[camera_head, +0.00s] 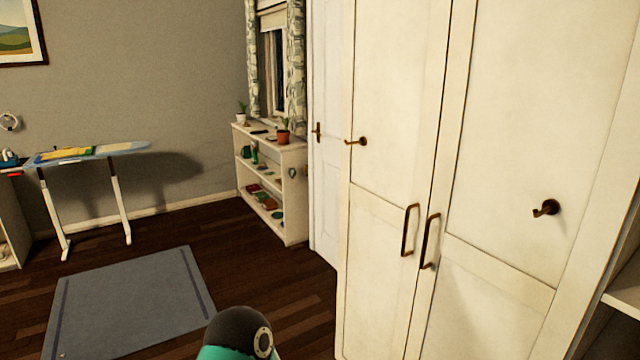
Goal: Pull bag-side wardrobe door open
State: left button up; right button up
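The white wardrobe stands at the right, its two tall doors side by side and apparently shut. The left door (385,120) has a dark bronze bar handle (405,230) at its inner edge and a small hook (357,141) higher up. The right door (530,110) has a matching handle (426,241) at its inner edge and a hook (546,208) on its panel. Both hooks are bare. No bag shows, so I cannot tell which door is the bag-side one. A rounded black and teal part of my arm shows at the bottom. Neither gripper is in view.
A white door (329,190) stands just left of the wardrobe. A low white shelf (296,155) with plants and small items is under the window. A grey rug (130,300) lies on open dark wood floor. An ironing board (130,147) stands at the left.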

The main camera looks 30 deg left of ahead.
aim_at(395, 52)
jog(key=u, duration=0.85)
jog(key=k, duration=0.3)
jog(key=u, duration=0.35)
jog(key=i, duration=0.9)
jog(key=z, duration=0.35)
